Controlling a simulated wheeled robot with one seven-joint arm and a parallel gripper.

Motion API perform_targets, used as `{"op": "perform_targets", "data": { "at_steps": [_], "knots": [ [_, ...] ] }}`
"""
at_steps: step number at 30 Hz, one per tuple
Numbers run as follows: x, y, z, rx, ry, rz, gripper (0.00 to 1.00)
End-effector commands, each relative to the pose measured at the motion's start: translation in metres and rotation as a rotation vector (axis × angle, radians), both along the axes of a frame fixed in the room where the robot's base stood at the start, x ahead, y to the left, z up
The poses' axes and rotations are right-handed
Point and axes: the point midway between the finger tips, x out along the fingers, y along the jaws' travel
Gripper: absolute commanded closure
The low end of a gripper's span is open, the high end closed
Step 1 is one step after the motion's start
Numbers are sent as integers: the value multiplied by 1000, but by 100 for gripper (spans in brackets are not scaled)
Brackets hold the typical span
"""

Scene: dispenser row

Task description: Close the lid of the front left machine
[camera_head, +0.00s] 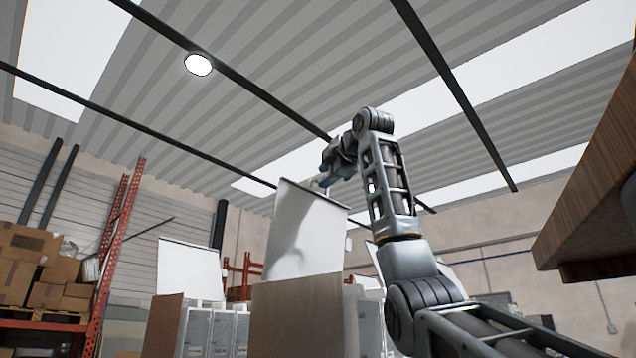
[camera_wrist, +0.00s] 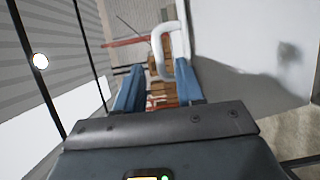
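A raised white lid (camera_head: 305,235) stands nearly upright on the nearest machine (camera_head: 300,318), which shows a brown side panel. In the wrist view the white panel (camera_wrist: 250,40) fills the right side, with a white loop handle (camera_wrist: 157,58) at its left edge. My gripper (camera_head: 326,178) is at the top edge of this lid in the head view. In the wrist view its blue fingers (camera_wrist: 157,90) are spread apart. The handle appears just beyond the fingertips, partly overlapping the right finger; I cannot tell whether they touch.
Another machine with a raised white lid (camera_head: 190,270) stands farther left. More lids show partly behind my arm. A red rack (camera_head: 115,245) with cardboard boxes (camera_head: 30,265) is at the far left. A brown wooden structure (camera_head: 595,190) juts in at the right. Space above the lids is open.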

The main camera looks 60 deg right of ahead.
Motion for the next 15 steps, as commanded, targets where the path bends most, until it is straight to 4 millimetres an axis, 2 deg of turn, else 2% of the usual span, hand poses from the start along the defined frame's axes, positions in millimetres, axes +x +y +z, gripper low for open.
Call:
{"op": "perform_targets", "data": {
  "at_steps": [7, 15],
  "knots": [
    [30, -22, 1, 3, 2, 1, 62],
    [41, -30, -2, 1, 0, 1, 62]
  ]
}}
